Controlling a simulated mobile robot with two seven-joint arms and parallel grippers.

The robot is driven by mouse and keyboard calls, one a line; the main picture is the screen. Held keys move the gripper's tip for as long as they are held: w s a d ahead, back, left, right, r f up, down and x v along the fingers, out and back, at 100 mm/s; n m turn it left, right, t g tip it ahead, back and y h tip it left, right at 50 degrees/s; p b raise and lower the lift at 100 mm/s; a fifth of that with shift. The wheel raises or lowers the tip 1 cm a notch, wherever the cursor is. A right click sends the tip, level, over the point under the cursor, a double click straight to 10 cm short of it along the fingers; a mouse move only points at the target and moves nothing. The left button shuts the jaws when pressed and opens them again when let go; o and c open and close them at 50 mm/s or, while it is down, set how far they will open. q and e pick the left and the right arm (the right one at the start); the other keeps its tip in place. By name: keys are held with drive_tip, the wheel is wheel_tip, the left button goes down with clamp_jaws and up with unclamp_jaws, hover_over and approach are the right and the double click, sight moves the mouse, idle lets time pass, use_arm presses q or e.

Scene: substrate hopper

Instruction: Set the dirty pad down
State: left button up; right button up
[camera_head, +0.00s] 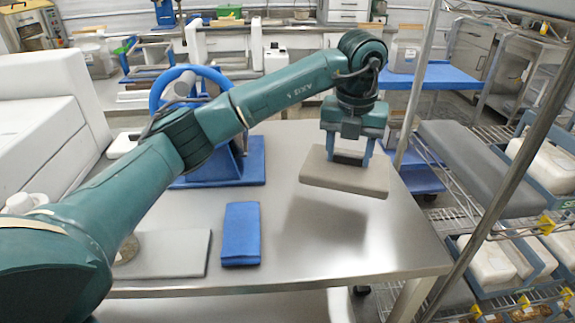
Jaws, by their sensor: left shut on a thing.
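My left gripper (349,150) is shut on a flat beige-grey pad (344,176), seen in the head view right of the middle. The pad is held roughly level above the right part of the steel table (310,245), with a dark shadow below it to the left. The jaws reach down onto the pad's upper side; their exact contact is partly hidden. My right gripper is not in view.
A folded blue cloth (241,233) and a grey flat pad (165,254) lie near the table's front edge. A blue stand with a wheel (226,166) is behind my arm. A wire rack with bins (490,262) stands at right. The table's right half is clear.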

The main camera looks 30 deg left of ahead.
use_arm(q)
wheel_tip(320, 180, down, 10)
drive_tip(key=shift+r+p, duration=0.1)
drive_tip(key=shift+p, duration=0.2)
drive_tip(key=shift+f, duration=0.25)
drive_tip(key=o, duration=1)
drive_tip(key=shift+r, duration=0.1)
drive_tip(key=r, duration=0.4)
drive_tip(key=s+r, duration=0.1)
drive_tip(key=r, duration=0.7)
drive_tip(key=shift+s+d, duration=0.15)
drive_tip(key=shift+s, duration=0.1)
